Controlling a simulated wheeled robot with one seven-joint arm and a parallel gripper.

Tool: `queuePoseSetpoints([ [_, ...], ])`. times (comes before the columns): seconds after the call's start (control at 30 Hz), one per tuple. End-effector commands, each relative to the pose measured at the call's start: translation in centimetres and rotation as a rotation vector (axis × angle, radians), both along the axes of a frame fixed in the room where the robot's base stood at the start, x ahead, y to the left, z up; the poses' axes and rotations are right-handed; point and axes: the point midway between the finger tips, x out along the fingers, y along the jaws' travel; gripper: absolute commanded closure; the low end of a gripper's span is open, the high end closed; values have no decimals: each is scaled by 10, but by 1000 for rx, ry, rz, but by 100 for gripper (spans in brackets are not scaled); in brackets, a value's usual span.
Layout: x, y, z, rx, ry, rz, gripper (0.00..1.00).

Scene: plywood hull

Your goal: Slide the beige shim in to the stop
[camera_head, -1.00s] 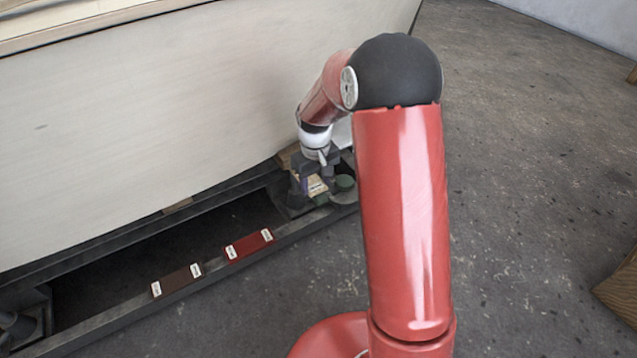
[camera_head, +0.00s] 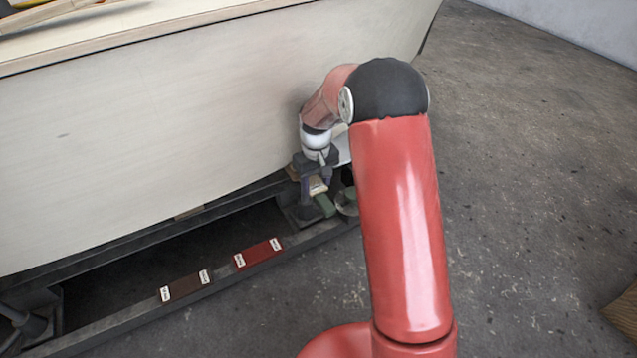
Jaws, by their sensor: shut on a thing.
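In the head view, my gripper (camera_head: 317,188) is low beside the hull, at the right end of the dark cradle beam. It is shut on a small beige piece, which appears to be the beige shim (camera_head: 317,186). Only a little of the shim shows between the dark fingers. The slot and its stop are hidden behind the gripper and hull, so I cannot tell how far in the shim sits or whether it touches anything.
A red block (camera_head: 258,252) and a dark brown block (camera_head: 186,286), both with white labels, lie on the beam (camera_head: 225,283). The pale hull (camera_head: 150,130) rises close behind. Open floor (camera_head: 540,200) lies to the right.

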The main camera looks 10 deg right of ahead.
Motion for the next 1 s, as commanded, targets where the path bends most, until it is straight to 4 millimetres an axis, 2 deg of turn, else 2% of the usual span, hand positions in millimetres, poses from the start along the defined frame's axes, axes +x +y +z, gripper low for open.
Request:
queuePoseSetpoints([
  [0.27, 3, 1, 0, 1, -2, 0, 77],
  [0.3, 3, 1, 0, 0, -3, 0, 50],
  [0.5, 2, 1, 0, 1, -2, 0, 26],
  [0.77, 2, 1, 0, 0, -1, 0, 26],
  [1.0, -2, 0, 10, 0, 0, 0, 26],
])
